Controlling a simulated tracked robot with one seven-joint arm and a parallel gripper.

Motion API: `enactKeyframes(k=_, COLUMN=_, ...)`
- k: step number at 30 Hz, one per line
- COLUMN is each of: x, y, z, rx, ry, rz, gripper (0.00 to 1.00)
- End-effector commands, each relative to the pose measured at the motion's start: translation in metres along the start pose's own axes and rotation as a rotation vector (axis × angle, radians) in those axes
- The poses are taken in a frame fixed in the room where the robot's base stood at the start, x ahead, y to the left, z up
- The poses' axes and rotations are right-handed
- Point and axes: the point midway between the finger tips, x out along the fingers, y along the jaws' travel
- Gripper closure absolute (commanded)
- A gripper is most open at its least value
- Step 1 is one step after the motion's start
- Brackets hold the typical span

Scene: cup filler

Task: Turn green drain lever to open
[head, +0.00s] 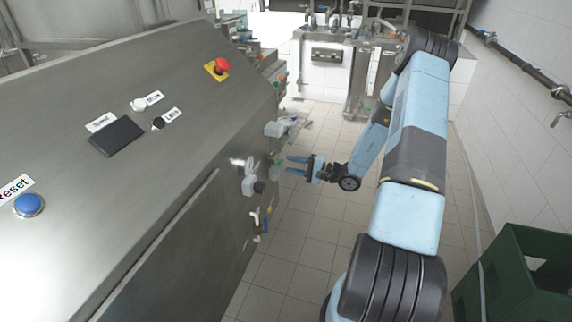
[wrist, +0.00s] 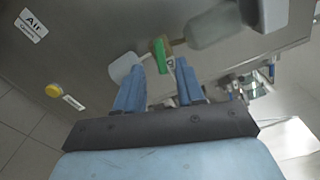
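The green drain lever (wrist: 183,76) shows in the wrist view close to the tip of the right finger. In the head view a small green part (head: 278,162) on the machine's right side is likely the same lever. My gripper (head: 288,165) is open and points left toward that side, its fingertips just short of the green part. In the wrist view my gripper (wrist: 160,68) has its two blue fingers apart with nothing clamped between them. Whether the right finger touches the lever, I cannot tell.
The steel machine (head: 110,190) fills the left. A green crate (head: 515,265) stands at the lower right. The tiled floor (head: 300,222) below my gripper is clear.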

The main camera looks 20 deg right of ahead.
Motion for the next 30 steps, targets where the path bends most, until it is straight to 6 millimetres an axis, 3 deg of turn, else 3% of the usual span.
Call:
enactKeyframes(k=7, x=0.026, y=0.0, z=0.0, rx=0.0, ry=-0.001, rz=0.0, gripper=0.62)
enactKeyframes(k=19, x=0.03, y=0.0, z=0.0, rx=0.0, ry=0.0, rz=0.0, gripper=0.63)
enactKeyframes(k=30, x=0.03, y=0.0, z=0.0, rx=0.0, ry=0.0, rz=0.0, gripper=0.98)
